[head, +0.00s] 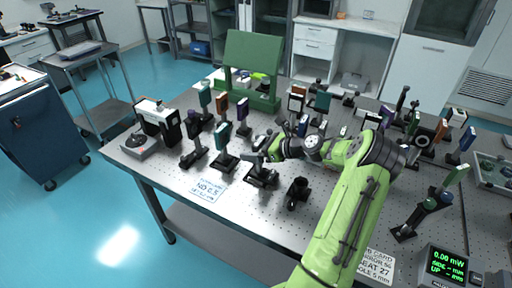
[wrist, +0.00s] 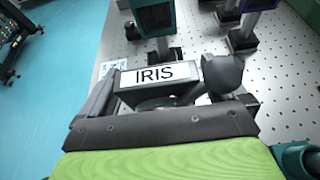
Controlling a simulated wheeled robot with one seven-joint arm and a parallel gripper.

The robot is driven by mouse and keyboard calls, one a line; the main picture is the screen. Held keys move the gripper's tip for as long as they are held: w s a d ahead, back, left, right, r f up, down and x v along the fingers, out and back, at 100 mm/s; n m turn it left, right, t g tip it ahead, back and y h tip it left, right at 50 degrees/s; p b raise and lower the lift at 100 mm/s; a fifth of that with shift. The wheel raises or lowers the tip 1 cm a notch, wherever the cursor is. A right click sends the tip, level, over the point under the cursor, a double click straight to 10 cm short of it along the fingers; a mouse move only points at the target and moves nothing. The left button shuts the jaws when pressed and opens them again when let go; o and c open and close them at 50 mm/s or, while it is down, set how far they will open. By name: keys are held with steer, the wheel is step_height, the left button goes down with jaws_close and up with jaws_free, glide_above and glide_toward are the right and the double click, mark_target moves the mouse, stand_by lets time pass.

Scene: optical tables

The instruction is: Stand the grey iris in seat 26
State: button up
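The grey iris (wrist: 161,74), a grey block with a white plate reading IRIS, sits between the fingers of my gripper (wrist: 165,92) in the wrist view. I see no clear gap between the fingers and the block, so the gripper looks shut on it. In the head view my gripper (head: 268,153) is low over the front middle of the perforated table (head: 240,203). A dark post and base (head: 262,176) show just below it. The iris's lower part is hidden in the wrist view. I cannot make out seat 26.
Several posts with coloured plates crowd the table around my gripper, including a teal one (head: 223,134) to its left. A small black mount (head: 297,192) stands close in front. A green stand (head: 252,55) is behind. A readout box (head: 447,264) is front right.

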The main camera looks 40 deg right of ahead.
steer(key=shift+s+d+r, duration=0.15)
steer(key=shift+s+r, duration=0.05)
steer(key=shift+r, duration=0.05)
steer(key=p+v, duration=0.2)
steer(key=v, duration=0.9)
steer(key=w+a+r+n+g+h, duration=0.1)
steer(key=a+r+n+g, duration=0.25)
steer(key=a+n, duration=0.6)
steer(key=w+a+r+n+g+h, duration=0.15)
steer(key=a+n+g, duration=0.4)
steer(key=a, duration=0.75)
steer(key=s+a+r+n+t+h, duration=0.1)
steer(key=s+a+r+n, duration=0.2)
steer(key=s+a+n, duration=0.2)
steer(key=s+a+r+n+h, duration=0.1)
steer(key=s+a+r+n, duration=0.2)
steer(key=s+n, duration=0.9)
steer(key=s+a, duration=0.1)
steer(key=a, duration=0.2)
steer(key=shift+s+a+t, duration=0.2)
steer(key=shift+s+t, duration=0.1)
steer(key=shift+t, duration=0.1)
steer(key=shift+d, duration=0.1)
